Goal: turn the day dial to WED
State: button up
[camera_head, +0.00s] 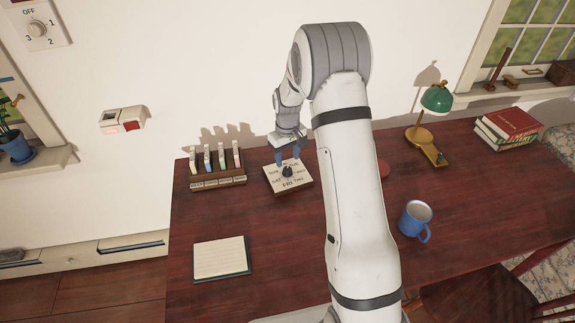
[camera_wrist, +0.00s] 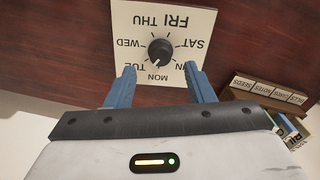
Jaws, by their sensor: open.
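The day dial is a cream square plate (camera_head: 301,186) with a black round knob (camera_head: 287,172), lying on the desk. In the wrist view the plate (camera_wrist: 205,20) appears upside down, with day names around the knob (camera_wrist: 160,52). A small white mark on the knob points to the lower left there, towards TUE and MON; which one exactly is hard to tell. WED (camera_wrist: 133,42) is at the knob's left in that view. My gripper (camera_head: 287,156) is open above the dial's far edge. Its blue fingers (camera_wrist: 160,72) stand apart on either side of the plate's near part, not touching the knob.
A notepad (camera_head: 221,260) lies in front. A blue mug (camera_head: 415,219), green lamp (camera_head: 436,98) and books (camera_head: 507,125) are to the right.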

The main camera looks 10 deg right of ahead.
aim_at(287, 169)
jog(key=shift+f, duration=2.35)
jog(key=c, duration=1)
jog(key=shift+m, duration=0.3)
